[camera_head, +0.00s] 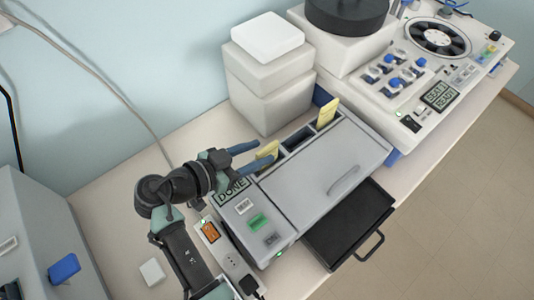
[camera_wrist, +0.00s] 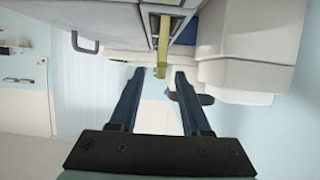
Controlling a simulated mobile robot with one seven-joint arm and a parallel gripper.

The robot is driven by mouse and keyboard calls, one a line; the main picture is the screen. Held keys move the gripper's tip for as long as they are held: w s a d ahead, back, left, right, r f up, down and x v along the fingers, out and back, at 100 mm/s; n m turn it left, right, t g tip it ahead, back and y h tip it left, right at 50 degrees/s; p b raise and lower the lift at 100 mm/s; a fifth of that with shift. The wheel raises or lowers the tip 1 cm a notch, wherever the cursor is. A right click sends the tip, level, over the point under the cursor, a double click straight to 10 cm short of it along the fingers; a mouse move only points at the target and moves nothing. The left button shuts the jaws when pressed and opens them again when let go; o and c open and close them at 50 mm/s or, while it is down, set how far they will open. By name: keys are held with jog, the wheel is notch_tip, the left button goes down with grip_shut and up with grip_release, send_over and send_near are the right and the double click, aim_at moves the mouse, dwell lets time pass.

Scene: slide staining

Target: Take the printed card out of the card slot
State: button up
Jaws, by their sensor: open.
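A yellow card (camera_head: 266,151) stands up from a slot in the top of the grey machine (camera_head: 318,165), beside its DONE display (camera_head: 232,188). My gripper (camera_head: 265,151) is open, with its two blue fingers on either side of this card. In the wrist view, a yellow card (camera_wrist: 162,48) reaches down to between the open fingertips of my gripper (camera_wrist: 153,74), closer to the right finger. I see no grip on it. A second yellow card (camera_head: 327,112) stands in another slot farther back. The printing on the cards is too small to read.
White stacked boxes (camera_head: 268,85) stand close behind the machine. An open dark drawer (camera_head: 348,222) juts out at its front. A power strip (camera_head: 228,258) lies left of the machine.

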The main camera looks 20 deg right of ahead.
aim_at(262, 151)
jog(key=p+x, duration=0.1)
jog(key=x, duration=0.2)
jog(key=shift+w+d, duration=0.15)
jog(key=shift+d, duration=0.1)
grip_shut()
